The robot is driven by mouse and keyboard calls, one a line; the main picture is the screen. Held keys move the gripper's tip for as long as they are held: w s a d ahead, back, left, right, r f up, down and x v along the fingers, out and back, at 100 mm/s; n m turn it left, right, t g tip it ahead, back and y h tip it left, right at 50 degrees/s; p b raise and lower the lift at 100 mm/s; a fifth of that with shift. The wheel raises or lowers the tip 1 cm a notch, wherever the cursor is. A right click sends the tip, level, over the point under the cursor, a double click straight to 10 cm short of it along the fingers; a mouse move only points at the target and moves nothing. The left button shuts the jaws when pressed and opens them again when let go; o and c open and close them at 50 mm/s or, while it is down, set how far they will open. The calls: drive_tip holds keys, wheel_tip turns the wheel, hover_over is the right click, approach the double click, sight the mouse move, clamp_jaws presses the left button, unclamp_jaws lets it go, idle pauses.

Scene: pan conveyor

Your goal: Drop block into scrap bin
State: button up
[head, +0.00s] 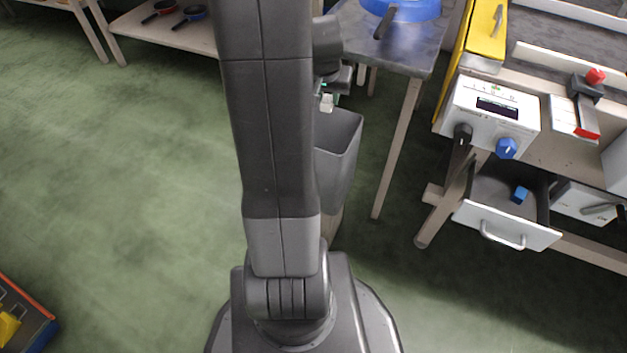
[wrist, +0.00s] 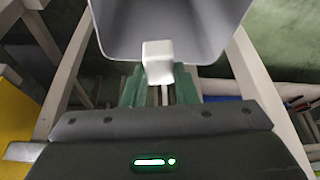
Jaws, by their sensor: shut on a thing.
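My gripper (wrist: 161,92) is shut on a small white block (wrist: 157,58), held between the green fingertips. The block also shows in the head view (head: 327,102), just above the rim of the grey scrap bin (head: 340,150). In the wrist view the bin (wrist: 115,30) opens beyond the block, and the block overlaps its near rim in the picture. The bin's inside looks empty where it shows. In the head view my arm hides the bin's left part and most of my gripper.
A grey-topped table (head: 415,55) with a blue pan (head: 410,10) stands right of the bin. An open drawer (head: 505,225) holding a blue block (head: 519,195) juts out below the control box (head: 490,115). A shelf with pans (head: 175,35) is at upper left.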

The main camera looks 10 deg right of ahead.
wheel_tip(320, 180, down, 6)
drive_tip(key=b, duration=0.4)
drive_tip(key=o, duration=1)
drive_tip(key=shift+s+r, duration=0.1)
drive_tip(key=p+v, duration=0.4)
drive_tip(key=v, duration=0.9)
drive_tip(key=shift+r, duration=0.35)
drive_tip(key=shift+s, duration=0.1)
